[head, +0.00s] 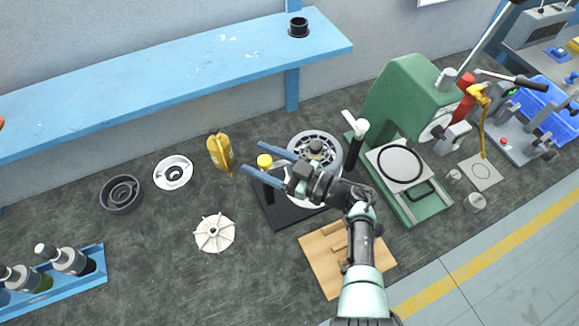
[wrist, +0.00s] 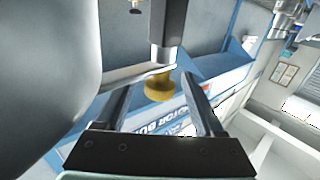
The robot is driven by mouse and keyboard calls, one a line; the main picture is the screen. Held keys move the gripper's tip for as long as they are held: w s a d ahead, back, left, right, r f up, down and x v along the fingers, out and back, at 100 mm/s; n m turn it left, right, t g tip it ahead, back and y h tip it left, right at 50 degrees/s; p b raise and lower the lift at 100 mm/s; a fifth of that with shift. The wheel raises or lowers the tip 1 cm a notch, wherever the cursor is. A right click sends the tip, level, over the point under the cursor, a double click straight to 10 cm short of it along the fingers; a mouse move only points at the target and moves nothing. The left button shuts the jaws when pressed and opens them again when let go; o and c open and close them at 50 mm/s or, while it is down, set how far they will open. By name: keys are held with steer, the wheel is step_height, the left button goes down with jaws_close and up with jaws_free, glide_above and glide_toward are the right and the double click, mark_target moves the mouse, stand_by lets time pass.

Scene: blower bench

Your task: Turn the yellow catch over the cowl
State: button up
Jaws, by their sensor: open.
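The yellow catch (head: 264,161) shows as a small round yellow piece at the left side of the blower in the head view. In the wrist view the yellow catch (wrist: 160,88) sits at the end of a dark post, between my fingers. The cowl (head: 326,140) is the round, pale, vented part on a black base, partly hidden by my gripper and arm. My gripper (head: 254,157) is open, its two blue fingers pointing left on either side of the catch. In the wrist view my gripper (wrist: 160,84) shows gaps beside the catch; contact cannot be told.
A wooden board (head: 325,265) lies near my arm. A green press (head: 400,100) stands to the right. A blue shelf (head: 170,80) runs behind.

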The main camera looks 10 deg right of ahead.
mark_target(267, 168)
steer(key=v, duration=1)
steer(key=shift+s+d, duration=0.2)
steer(key=shift+d, duration=0.05)
steer(key=shift+c, duration=0.3)
